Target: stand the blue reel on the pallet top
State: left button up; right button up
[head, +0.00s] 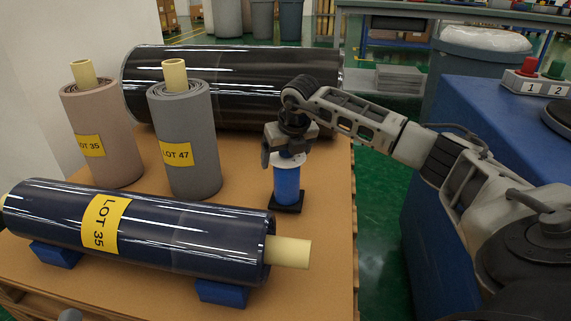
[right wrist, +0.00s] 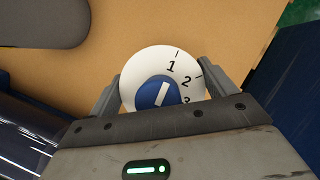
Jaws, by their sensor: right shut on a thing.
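The blue reel (head: 287,184) is an upright blue cylinder with a white top at the right part of the brown pallet top (head: 240,205). Its lower end meets a flat black square (head: 287,203) on the pallet top; I cannot tell whether the square is part of it. In the right wrist view its white disc (right wrist: 135,85) shows numbers and a blue centre between the two fingers. My right gripper (head: 288,158) points down from above and is shut on the reel's upper end. My left gripper is not in view.
A grey roll (head: 187,145) and a pinkish roll (head: 103,140) stand to the left. A dark blue roll (head: 170,236) lies in front on blue blocks, its yellow core (head: 290,252) sticking out right. A black roll (head: 230,75) lies behind. The pallet's right edge is close to the reel.

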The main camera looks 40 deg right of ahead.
jog(key=shift+f, duration=0.4)
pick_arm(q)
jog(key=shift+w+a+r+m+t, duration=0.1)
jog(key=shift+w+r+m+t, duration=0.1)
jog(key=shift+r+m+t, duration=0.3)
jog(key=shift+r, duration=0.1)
pick_arm(e)
jog(key=o, duration=1.7)
jog(key=shift+f, duration=0.1)
